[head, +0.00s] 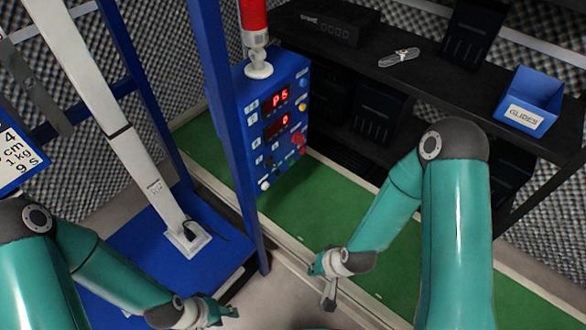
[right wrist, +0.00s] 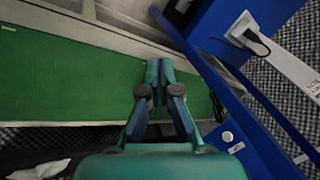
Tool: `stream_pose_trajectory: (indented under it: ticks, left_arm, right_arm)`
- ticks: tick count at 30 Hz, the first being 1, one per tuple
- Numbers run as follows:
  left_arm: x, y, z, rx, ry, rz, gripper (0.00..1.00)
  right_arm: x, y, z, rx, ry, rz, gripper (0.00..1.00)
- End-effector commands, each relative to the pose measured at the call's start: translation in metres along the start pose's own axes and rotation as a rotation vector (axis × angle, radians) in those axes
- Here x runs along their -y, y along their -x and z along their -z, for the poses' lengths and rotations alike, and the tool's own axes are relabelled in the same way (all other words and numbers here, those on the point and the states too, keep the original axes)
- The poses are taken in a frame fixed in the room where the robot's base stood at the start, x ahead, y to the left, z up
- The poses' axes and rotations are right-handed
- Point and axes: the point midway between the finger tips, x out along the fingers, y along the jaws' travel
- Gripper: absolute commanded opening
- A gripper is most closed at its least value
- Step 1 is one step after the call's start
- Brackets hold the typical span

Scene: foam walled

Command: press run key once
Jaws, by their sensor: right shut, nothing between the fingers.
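The blue control box (head: 275,125) stands in the middle of the head view with two red lit displays (head: 281,98). Yellow, red, white and dark controls sit on its front. Their labels are too small to read, so I cannot tell which is the run key. A white round button (head: 265,185) is at its lower edge. My right gripper (head: 328,290) is shut and empty, below and apart from the box; it also shows in the right wrist view (right wrist: 160,68) above the green surface. My left gripper (head: 222,312) is low, left of the right one; its fingers are unclear.
A blue upright post (head: 228,120) stands just left of the box. A white column (head: 130,150) rises from a blue base (head: 140,260). A dark shelf (head: 440,80) with a blue bin (head: 530,97) is at right. Green floor (head: 320,215) lies clear below the box.

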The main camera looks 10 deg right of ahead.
Motion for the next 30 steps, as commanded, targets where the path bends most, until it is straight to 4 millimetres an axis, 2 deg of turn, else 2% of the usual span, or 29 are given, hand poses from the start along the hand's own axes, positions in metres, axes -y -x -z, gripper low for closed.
stream_pose_trajectory:
  ticks: [1,6,9,12,15,18,21,30]
  left_arm:
    - [0.012,-0.033,0.0,0.001,0.0,0.0,0.4]
    - [0.036,-0.101,0.0,0.001,0.0,0.0,0.4]
    - [0.05,-0.138,0.001,0.001,0.0,0.0,0.4]
    - [0.062,-0.171,0.001,0.001,0.0,0.0,0.4]
    - [0.071,-0.197,0.001,0.001,0.0,0.0,0.4]
    - [0.077,-0.214,0.001,0.001,0.0,0.0,0.4]
    - [0.081,-0.223,0.001,0.0,0.0,0.0,0.4]
    - [0.081,-0.224,0.001,0.0,0.0,0.0,0.4]
  right_arm:
    - [-0.007,-0.028,0.021,-0.078,-0.03,0.007,0.0]
    - [-0.01,-0.059,0.108,-0.39,-0.174,0.069,0.0]
    - [-0.01,-0.061,0.157,-0.577,-0.265,0.133,0.0]
    - [-0.009,-0.054,0.198,-0.744,-0.348,0.21,0.0]
    - [-0.008,-0.04,0.228,-0.881,-0.417,0.287,0.0]
    - [-0.007,-0.026,0.247,-0.979,-0.467,0.351,0.0]
    - [-0.006,-0.015,0.258,-1.038,-0.498,0.394,0.0]
    - [-0.004,-0.004,0.264,-1.072,-0.517,0.421,0.0]
